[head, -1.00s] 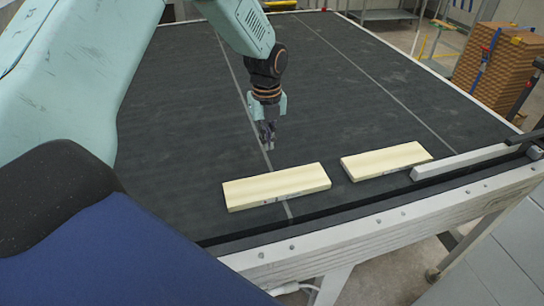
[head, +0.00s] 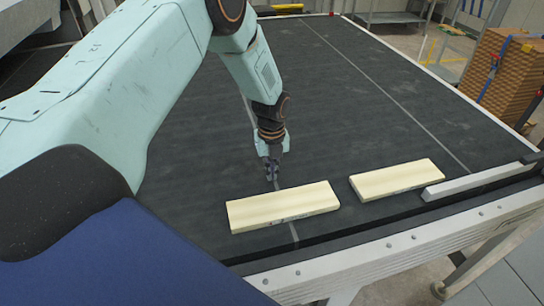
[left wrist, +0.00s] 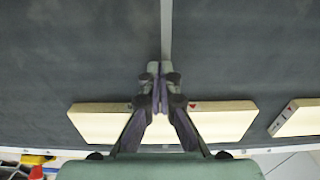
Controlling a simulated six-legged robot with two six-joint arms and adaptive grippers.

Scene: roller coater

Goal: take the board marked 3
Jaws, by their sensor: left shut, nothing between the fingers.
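Two pale wooden boards lie flat on the dark belt of the table. The nearer-left board (head: 283,207) lies across the light belt line, and the other board (head: 397,180) lies to its right with a gap between. Their edge markings are too small to read. My left gripper (head: 272,176) is shut and empty, just beyond the far edge of the left board. In the left wrist view, its fingers (left wrist: 160,76) meet above the belt and partly hide the board (left wrist: 222,122) behind them. The second board (left wrist: 298,119) shows at the right edge. My right gripper is not in view.
The table's pale front rail (head: 400,243) runs close in front of the boards. A light bar (head: 478,181) lies right of the right board. A strapped brown stack (head: 504,75) stands beyond the table at right. The belt (head: 350,100) behind the boards is clear.

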